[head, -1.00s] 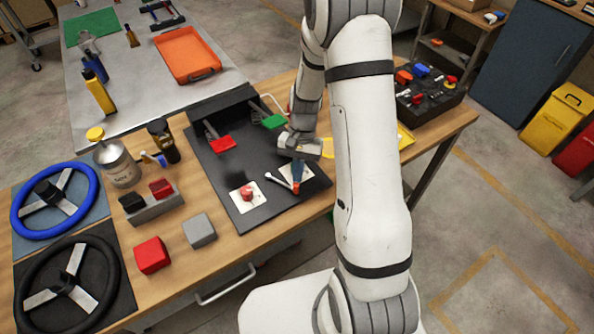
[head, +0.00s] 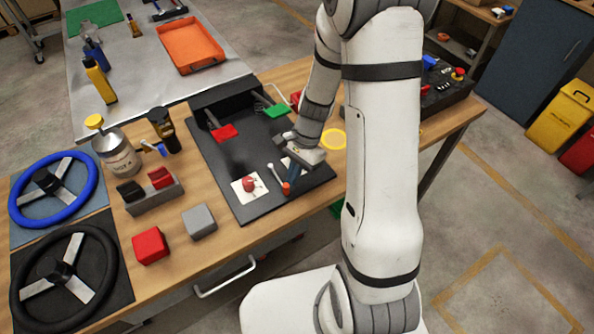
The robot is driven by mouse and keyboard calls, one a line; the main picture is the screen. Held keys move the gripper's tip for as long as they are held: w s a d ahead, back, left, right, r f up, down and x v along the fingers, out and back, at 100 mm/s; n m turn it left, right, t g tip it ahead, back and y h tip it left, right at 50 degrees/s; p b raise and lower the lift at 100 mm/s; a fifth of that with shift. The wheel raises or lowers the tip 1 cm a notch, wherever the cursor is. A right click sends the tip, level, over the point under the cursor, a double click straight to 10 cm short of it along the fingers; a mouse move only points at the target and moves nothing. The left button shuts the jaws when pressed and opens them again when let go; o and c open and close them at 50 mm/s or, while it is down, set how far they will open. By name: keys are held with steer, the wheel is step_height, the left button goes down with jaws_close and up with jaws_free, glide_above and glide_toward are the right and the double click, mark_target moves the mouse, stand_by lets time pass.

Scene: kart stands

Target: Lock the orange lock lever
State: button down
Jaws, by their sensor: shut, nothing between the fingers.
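The orange lock lever (head: 286,188) is a thin pale rod with an orange tip, low on the black panel (head: 232,158). Its rod runs from a pale upper-left end down to the orange tip, which points toward the panel's near edge. My gripper (head: 290,172) is shut and empty, just above and right of the orange tip. Whether it touches the lever I cannot tell.
A red button (head: 249,184) on a white plate sits left of the lever. Red (head: 224,132) and green (head: 277,111) pedals stand at the panel's back. Grey (head: 199,222) and red (head: 150,246) blocks lie to the left. A black control box (head: 440,88) stands behind my arm.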

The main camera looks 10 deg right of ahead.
steer(key=a+m, duration=0.1)
steer(key=s+a+m+t, duration=0.1)
steer(key=shift+m+y+b, duration=0.3)
steer(key=shift+m, duration=0.1)
steer(key=shift+s+a, duration=0.1)
steer(key=shift+a, duration=0.5)
steer(key=shift+r, duration=0.1)
steer(key=s+p+v, duration=0.1)
steer(key=p+v, duration=0.6)
steer(key=v, duration=0.2)
steer(key=shift+w+d+r+p, duration=0.2)
steer(key=shift+w+r+p, duration=0.15)
steer(key=shift+r+p, duration=0.1)
